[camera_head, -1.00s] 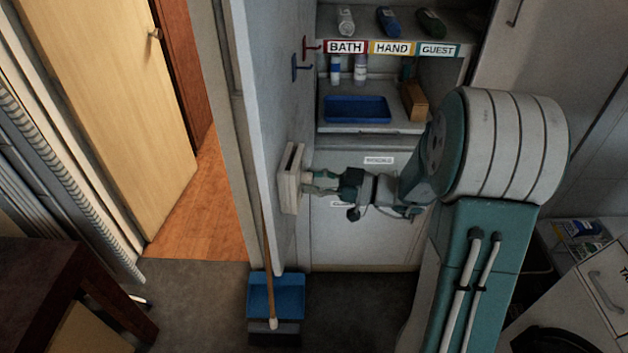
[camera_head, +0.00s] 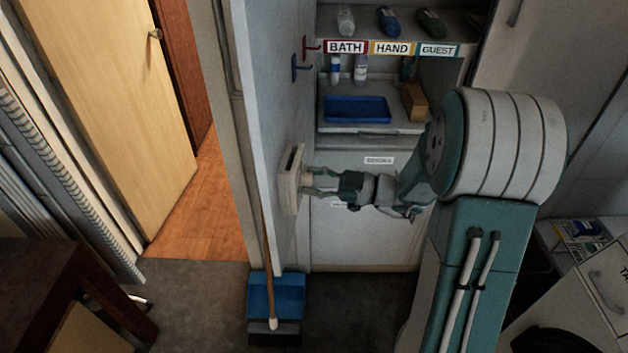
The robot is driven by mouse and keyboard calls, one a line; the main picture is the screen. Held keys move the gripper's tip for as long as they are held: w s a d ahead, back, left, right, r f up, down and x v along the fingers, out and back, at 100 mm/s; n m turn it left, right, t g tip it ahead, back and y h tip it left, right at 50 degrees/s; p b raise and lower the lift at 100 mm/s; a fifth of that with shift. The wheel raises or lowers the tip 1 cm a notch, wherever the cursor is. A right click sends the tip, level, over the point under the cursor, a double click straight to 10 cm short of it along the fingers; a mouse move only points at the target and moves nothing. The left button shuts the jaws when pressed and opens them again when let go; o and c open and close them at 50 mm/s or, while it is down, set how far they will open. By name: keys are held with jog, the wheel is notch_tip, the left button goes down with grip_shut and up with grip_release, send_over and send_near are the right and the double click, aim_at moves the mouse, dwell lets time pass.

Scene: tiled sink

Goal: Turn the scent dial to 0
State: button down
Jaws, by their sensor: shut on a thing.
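A pale box-shaped unit (camera_head: 289,181) is fixed to the side wall panel, left of centre. The scent dial (camera_head: 306,179) is a small pale knob on its right face, mostly hidden by my fingers. My gripper (camera_head: 313,181) comes in from the right, level with the unit, and is shut on the dial. The dial's markings and its present setting cannot be read from this view.
A broom and blue dustpan (camera_head: 276,295) stand below the unit against the panel. Shelves with bottles and a blue tray (camera_head: 357,110) are behind my gripper. Dark floor lies open below.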

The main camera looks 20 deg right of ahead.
jog(key=shift+c, duration=1.3)
grip_release()
jog(key=v, duration=1.2)
jog(key=shift+w+f, duration=0.1)
